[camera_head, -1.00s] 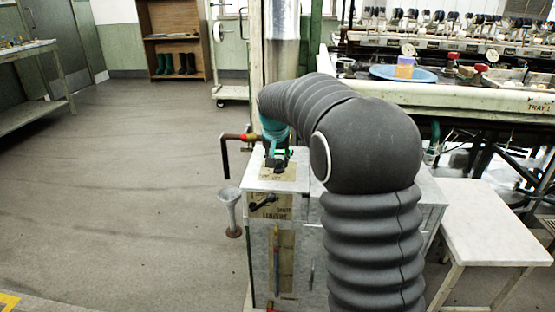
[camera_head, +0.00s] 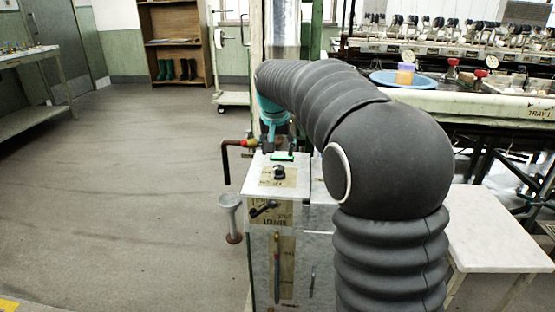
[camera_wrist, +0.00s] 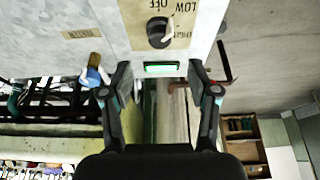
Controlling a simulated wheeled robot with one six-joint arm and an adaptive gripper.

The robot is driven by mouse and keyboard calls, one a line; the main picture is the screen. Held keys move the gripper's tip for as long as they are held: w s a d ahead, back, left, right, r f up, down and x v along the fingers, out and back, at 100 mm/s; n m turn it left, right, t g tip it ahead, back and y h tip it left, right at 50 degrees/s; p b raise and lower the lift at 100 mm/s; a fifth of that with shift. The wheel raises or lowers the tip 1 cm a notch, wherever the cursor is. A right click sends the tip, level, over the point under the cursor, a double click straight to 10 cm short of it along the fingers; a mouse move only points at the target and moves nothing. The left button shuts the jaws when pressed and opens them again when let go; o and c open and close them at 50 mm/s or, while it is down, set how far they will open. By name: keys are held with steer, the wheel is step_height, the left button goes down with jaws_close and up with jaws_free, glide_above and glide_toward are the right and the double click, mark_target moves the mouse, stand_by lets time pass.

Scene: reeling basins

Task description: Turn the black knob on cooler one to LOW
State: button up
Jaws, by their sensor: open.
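The black knob (camera_head: 279,172) stands on a tan label plate on top of the grey metal cooler cabinet (camera_head: 312,190). In the wrist view the knob (camera_wrist: 159,32) is beyond my fingertips, with LOW and OFF lettering beside it and partly readable lettering at its lower right. A pale mark shows on the knob's lower right; which setting it points at is hard to tell. My gripper (camera_wrist: 160,68) is open and empty, apart from the knob. In the head view my gripper (camera_head: 272,130) is above and behind the knob, partly hidden.
A green-lit display (camera_head: 282,156) is just behind the knob. A red-handled pipe (camera_head: 236,146) is at the cabinet's left. A lever on a LOUVRE plate (camera_head: 264,209) is on the front.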

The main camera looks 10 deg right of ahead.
steer(key=shift+v, duration=2.05)
steer(key=s+f+n, duration=0.3)
steer(key=s+f, duration=0.2)
steer(key=f, duration=0.1)
steer(key=s+f, duration=0.2)
steer(key=s, duration=1.3)
steer(key=s+d+f+t+y, duration=0.1)
steer(key=s+f, duration=0.1)
steer(key=s, duration=1.3)
steer(key=shift+s+n, duration=0.3)
steer(key=shift+s, duration=0.05)
